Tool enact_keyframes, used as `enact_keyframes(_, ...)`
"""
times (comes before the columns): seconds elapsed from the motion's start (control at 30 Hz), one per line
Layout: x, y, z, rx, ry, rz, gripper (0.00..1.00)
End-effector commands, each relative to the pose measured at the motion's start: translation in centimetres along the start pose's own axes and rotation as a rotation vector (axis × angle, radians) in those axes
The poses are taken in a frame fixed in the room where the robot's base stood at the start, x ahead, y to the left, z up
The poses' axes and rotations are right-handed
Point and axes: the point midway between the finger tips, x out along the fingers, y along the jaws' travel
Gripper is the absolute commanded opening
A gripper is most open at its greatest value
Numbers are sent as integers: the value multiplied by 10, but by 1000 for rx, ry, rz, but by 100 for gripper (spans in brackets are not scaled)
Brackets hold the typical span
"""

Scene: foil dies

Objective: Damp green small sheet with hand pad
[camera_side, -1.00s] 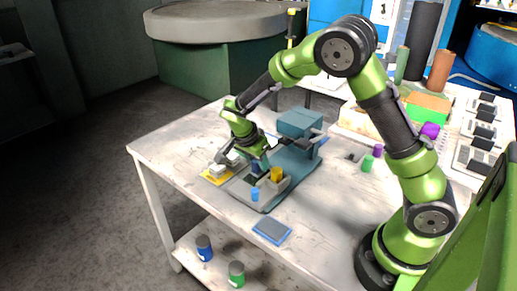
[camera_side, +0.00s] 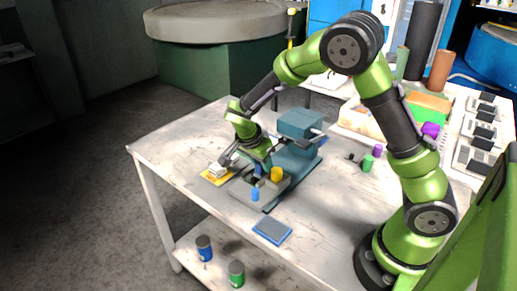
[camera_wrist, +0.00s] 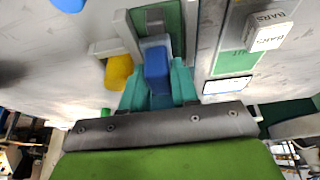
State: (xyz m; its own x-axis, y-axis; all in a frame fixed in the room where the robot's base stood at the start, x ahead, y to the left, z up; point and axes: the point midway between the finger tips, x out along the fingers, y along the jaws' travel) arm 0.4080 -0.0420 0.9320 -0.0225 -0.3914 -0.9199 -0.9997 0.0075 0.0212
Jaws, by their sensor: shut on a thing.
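My gripper (camera_wrist: 158,90) has teal fingers shut on a blue block (camera_wrist: 157,64), which looks like the hand pad. In the side view my gripper (camera_side: 262,165) is low over the work beside the yellow cylinder, and the pad is mostly hidden. In the wrist view a green sheet (camera_wrist: 171,20) lies in a grey frame just beyond the pad. I cannot tell whether the pad touches it. Another green strip (camera_wrist: 236,61) shows at the right, beside a white block marked BARS (camera_wrist: 268,30).
A yellow cylinder (camera_side: 277,174) and a blue cylinder (camera_side: 255,194) stand close to my gripper. A teal press (camera_side: 300,123) is behind it. A blue-edged dark pad (camera_side: 272,231) lies at the front edge.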

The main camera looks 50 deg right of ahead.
Motion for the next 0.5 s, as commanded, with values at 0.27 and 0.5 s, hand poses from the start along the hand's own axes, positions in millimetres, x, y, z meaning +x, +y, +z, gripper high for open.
enact_keyframes(0.27,0,0,0,0,0,2,0)
enact_keyframes(0.5,-7,-5,-3,0,0,0,0)
